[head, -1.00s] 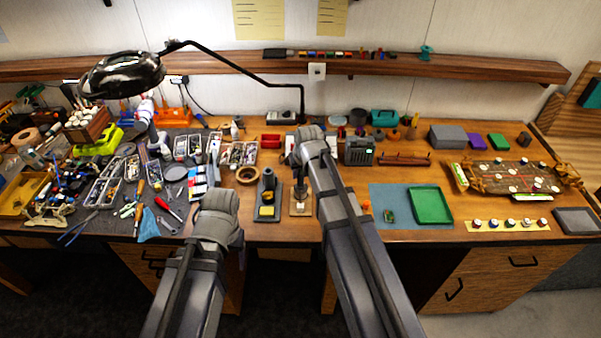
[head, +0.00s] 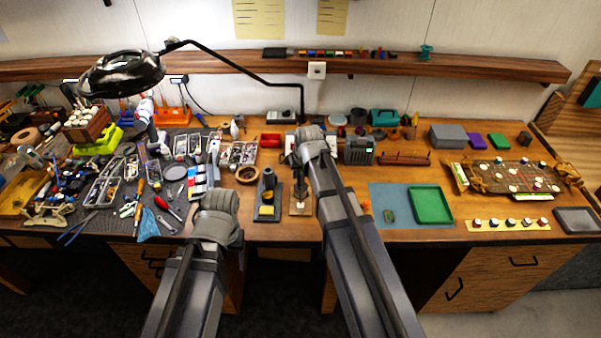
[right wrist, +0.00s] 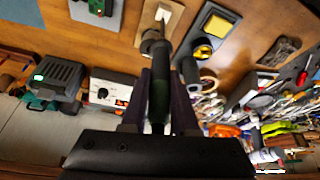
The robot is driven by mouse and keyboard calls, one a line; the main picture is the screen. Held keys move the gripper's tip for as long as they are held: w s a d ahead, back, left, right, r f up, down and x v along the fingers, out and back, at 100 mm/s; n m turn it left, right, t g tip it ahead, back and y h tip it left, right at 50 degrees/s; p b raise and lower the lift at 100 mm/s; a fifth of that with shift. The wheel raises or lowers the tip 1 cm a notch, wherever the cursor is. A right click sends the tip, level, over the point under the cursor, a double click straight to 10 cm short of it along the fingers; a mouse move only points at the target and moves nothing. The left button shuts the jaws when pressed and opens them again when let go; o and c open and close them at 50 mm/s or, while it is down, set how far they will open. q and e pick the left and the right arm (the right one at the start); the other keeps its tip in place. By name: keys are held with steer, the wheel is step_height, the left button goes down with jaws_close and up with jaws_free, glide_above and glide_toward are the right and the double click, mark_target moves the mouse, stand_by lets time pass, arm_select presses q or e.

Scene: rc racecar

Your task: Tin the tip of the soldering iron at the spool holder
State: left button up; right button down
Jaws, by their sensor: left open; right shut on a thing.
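My right gripper (right wrist: 160,80) is shut on the dark green handle of the soldering iron (right wrist: 159,97). The iron points away from my wrist, its metal end over a small wooden base with a pale piece on it, which looks like the spool holder (right wrist: 144,32). Whether the tip touches anything there I cannot tell. In the head view my right gripper (head: 305,160) is above that base (head: 299,208), and its fingers are mostly hidden by my arm.
A dark stand with a yellow sponge (head: 267,211) is just left of the wooden base. A tape roll (head: 247,175) lies behind it. A grey box (head: 358,151) stands behind right. A green tray (head: 431,205) lies on a blue mat at right. Tools crowd the left side.

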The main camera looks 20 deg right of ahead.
steer(key=shift+f+b, duration=0.45)
stand_by(3.7)
stand_by(0.8)
step_height(320, 180, up, 6)
steer(key=p, duration=0.6)
steer(key=shift+r, duration=0.1)
stand_by(0.4)
